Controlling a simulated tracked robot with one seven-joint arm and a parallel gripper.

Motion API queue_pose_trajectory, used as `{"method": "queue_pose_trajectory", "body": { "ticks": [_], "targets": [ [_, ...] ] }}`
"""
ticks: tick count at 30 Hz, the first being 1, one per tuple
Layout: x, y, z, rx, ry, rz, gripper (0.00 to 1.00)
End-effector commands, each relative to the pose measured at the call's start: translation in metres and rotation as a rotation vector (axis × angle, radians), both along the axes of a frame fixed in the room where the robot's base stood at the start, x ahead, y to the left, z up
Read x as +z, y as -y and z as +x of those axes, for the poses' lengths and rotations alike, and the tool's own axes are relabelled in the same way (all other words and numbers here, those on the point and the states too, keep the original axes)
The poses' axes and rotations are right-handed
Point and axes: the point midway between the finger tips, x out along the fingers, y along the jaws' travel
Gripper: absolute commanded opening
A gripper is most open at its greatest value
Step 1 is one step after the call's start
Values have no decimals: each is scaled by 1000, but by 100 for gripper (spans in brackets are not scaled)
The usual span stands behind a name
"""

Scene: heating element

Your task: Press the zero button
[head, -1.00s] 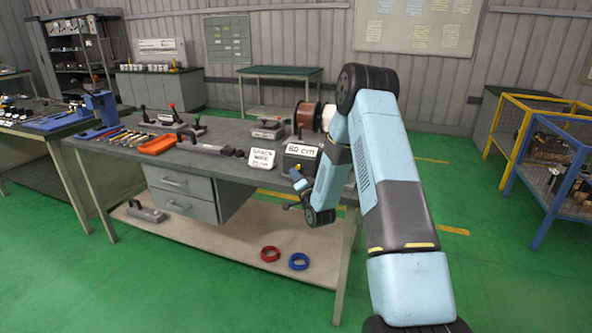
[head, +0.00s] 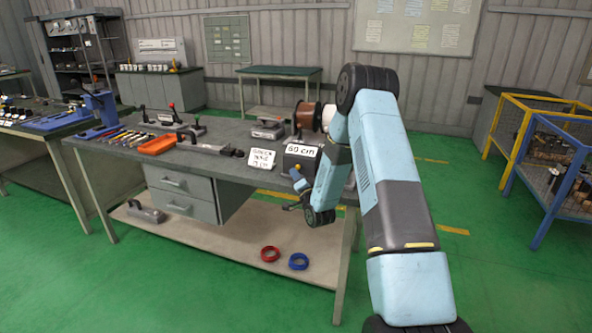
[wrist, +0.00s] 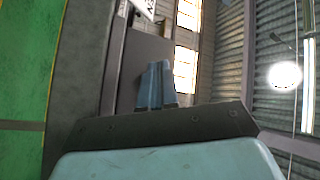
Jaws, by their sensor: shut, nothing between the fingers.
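A dark grey box-shaped device (head: 292,162) stands at the right end of the workbench, with a white plate reading "60 cm" (head: 302,151) on it. A small yellow-orange spot (head: 297,167) shows at its front; I cannot tell whether this is the zero button. My gripper (head: 299,179) is at the front of the device, its blue fingers close to that spot. In the wrist view my gripper (wrist: 156,75) is shut and empty, pointing at a dark grey surface (wrist: 138,58). I cannot tell whether the fingertips touch it. No button is clearly visible there.
A white card with writing (head: 262,158) stands left of the device. A cable spool (head: 308,115) is behind it. An orange tray (head: 158,145) and hand tools lie farther left on the workbench (head: 222,172). Red (head: 270,254) and blue (head: 298,261) rings lie on the lower shelf.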

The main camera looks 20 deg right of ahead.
Motion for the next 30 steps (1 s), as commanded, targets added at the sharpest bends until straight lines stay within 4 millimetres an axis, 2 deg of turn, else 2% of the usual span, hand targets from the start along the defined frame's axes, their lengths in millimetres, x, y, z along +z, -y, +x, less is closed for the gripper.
{"method": "queue_pose_trajectory", "body": {
  "ticks": [30],
  "targets": [
    [2,6,7,0,0,0,0]
  ]
}}
